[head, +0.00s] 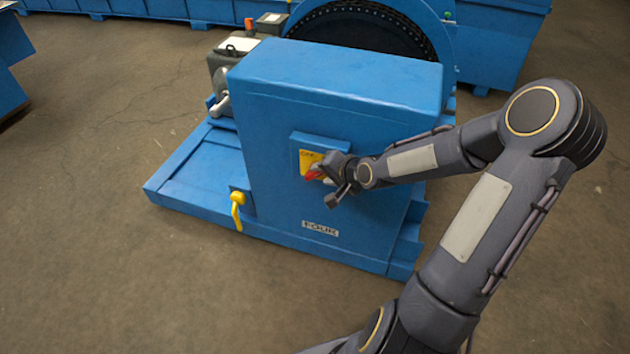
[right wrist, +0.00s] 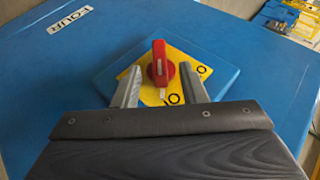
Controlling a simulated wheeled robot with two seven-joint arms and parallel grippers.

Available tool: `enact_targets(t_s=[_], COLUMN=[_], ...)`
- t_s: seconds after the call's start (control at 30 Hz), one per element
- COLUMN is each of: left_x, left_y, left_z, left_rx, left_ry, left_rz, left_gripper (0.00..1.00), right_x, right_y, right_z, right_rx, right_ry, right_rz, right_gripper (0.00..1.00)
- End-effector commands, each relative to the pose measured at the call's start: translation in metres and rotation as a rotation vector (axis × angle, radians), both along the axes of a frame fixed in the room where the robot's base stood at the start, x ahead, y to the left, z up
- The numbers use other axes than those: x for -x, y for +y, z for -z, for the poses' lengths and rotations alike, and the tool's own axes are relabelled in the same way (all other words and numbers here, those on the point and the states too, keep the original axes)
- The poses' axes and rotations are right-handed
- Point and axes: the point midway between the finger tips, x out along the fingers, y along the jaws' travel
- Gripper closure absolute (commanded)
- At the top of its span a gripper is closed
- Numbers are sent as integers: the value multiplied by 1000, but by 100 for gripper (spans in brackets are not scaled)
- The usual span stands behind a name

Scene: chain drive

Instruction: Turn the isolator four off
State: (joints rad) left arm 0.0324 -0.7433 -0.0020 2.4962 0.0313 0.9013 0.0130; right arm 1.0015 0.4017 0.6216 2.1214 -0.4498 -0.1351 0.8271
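The isolator of unit four is a red rotary handle (head: 313,172) on a yellow plate (head: 307,157), mounted on the side of a blue cabinet (head: 270,140). A "FOUR" label (head: 320,229) sits below it. In the right wrist view, the red handle (right wrist: 159,64) lies lengthwise between my right gripper's (right wrist: 160,88) two spread fingers, with clear gaps on both sides. One end of the handle lies toward a mark at the plate's near corner; an "O" mark is to its right. My right gripper (head: 336,180) is open at the isolator. My left gripper is not in view.
A yellow lever (head: 237,208) hangs on the cabinet's left edge. A large dark chain wheel (head: 365,30) stands behind the cabinet. A grey box with a clamp (head: 226,72) is at its back left. Open floor (head: 90,270) surrounds the blue base.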

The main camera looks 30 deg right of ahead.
Motion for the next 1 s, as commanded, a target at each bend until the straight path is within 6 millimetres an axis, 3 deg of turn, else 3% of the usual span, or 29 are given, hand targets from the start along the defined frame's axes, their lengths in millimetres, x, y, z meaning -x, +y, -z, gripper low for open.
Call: enact_targets(t_s=[0.1,0.3,0.67,1.0], left_x=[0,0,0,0], left_y=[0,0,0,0], left_z=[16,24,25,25], left_rx=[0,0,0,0], left_ry=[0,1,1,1], left_rz=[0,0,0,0], left_gripper=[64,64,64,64], right_x=[-15,-32,-37,-37], right_y=[4,7,7,7], right_z=[17,30,33,33], right_rx=[0,1,2,2], right_ry=[0,1,2,2], right_rz=[-6,-4,-1,-1], right_gripper=[62,62,62,100])
